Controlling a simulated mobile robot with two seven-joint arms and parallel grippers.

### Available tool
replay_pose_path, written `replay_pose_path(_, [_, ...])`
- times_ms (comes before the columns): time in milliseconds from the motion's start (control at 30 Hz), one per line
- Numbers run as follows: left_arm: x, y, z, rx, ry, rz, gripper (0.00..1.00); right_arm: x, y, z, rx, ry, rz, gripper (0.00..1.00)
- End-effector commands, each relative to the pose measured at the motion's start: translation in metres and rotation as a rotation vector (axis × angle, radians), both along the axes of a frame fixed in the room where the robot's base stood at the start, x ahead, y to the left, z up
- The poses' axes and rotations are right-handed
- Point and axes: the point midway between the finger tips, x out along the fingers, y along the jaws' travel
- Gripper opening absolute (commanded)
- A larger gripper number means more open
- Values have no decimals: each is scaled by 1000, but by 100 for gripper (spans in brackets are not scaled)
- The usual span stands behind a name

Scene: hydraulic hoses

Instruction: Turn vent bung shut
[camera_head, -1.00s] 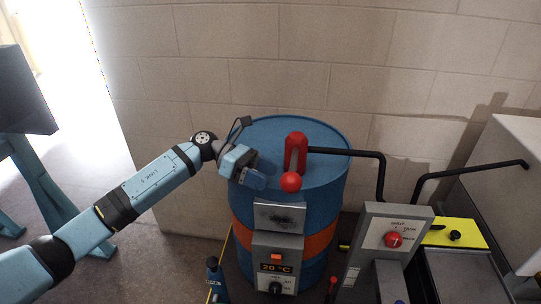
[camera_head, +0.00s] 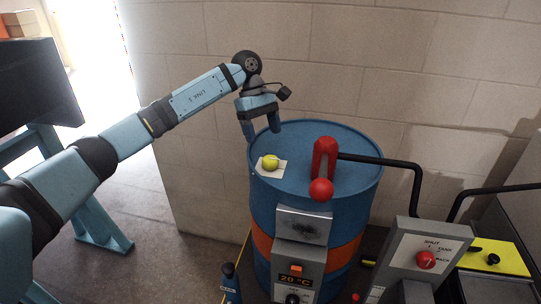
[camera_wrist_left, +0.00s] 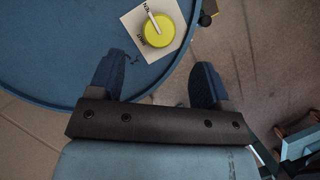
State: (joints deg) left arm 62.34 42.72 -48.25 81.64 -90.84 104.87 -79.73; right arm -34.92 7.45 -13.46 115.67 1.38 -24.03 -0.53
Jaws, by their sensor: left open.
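The vent bung (camera_head: 270,162) is a yellow round cap on a white label plate (camera_head: 271,172) on the left of the blue drum's top. In the left wrist view the bung (camera_wrist_left: 161,35) has a pale bar across it, and printed words show on the plate beside it. My left gripper (camera_head: 261,130) is open and empty, with its fingers pointing down above the drum's rear left rim. In the left wrist view its two fingers (camera_wrist_left: 157,84) stand apart, short of the bung and not touching it. My right gripper is not in view.
The blue drum (camera_head: 340,205) carries a red pump (camera_head: 324,160) with a black hose (camera_head: 385,162) running right. A heater box (camera_head: 298,270) reading 20 °C hangs in front. A grey panel with a red knob (camera_head: 426,260) stands at right. A block wall is close behind.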

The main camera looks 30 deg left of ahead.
Motion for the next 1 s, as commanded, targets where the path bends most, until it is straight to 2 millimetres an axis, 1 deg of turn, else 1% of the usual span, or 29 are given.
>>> replay_pose_path(33, [-2,-5,-11,0,2,-1,71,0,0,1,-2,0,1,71])
replay_pose_path(100, [-5,-10,-24,-1,3,-1,71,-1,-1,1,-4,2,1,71])
replay_pose_path(300, [-9,-21,-54,-2,1,1,71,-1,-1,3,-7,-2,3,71])
replay_pose_path(500, [-11,-26,-67,-1,0,1,71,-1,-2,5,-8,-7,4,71])
replay_pose_path(767, [-12,-26,-69,-2,-1,2,71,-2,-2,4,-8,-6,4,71])
replay_pose_path(800, [-12,-26,-69,-2,-1,2,69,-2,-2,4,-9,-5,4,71])
replay_pose_path(867, [-12,-26,-69,-2,-1,2,55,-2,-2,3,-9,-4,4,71])
replay_pose_path(900, [-12,-26,-69,-2,-1,2,46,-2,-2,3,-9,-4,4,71])
replay_pose_path(967, [-12,-26,-69,-2,-1,2,32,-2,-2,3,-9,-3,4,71])
replay_pose_path(1000, [-12,-26,-69,-2,-1,2,23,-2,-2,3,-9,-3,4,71])
